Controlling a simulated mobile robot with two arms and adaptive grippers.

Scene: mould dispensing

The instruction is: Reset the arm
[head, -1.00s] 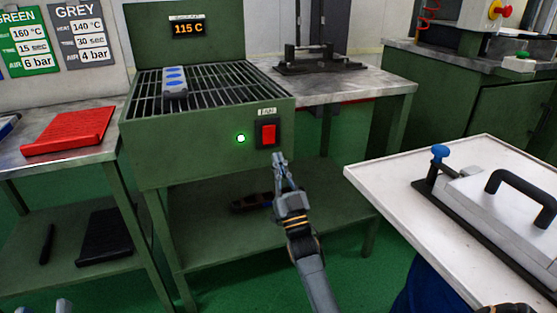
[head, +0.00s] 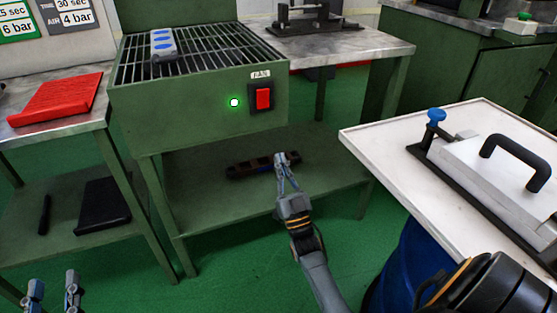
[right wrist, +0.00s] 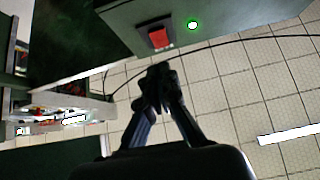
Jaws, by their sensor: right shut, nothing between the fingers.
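My right gripper (head: 284,159) is shut and empty in the middle of the head view. It appears below the red fan switch (head: 263,98) and apart from it, in front of the green cooling bench (head: 190,118). In the right wrist view my right gripper (right wrist: 158,75) has its fingertips together, with the red switch (right wrist: 160,38) and the lit green lamp (right wrist: 193,25) beyond them. My left gripper (head: 52,287) is at the lower left edge of the head view, its two fingers apart, with nothing visible between them.
A blue-and-grey mould (head: 163,43) lies on the grill. A white table (head: 380,133) with a metal mould and black handle (head: 515,160) stands at right, above a blue drum (head: 405,265). Green floor is clear below.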

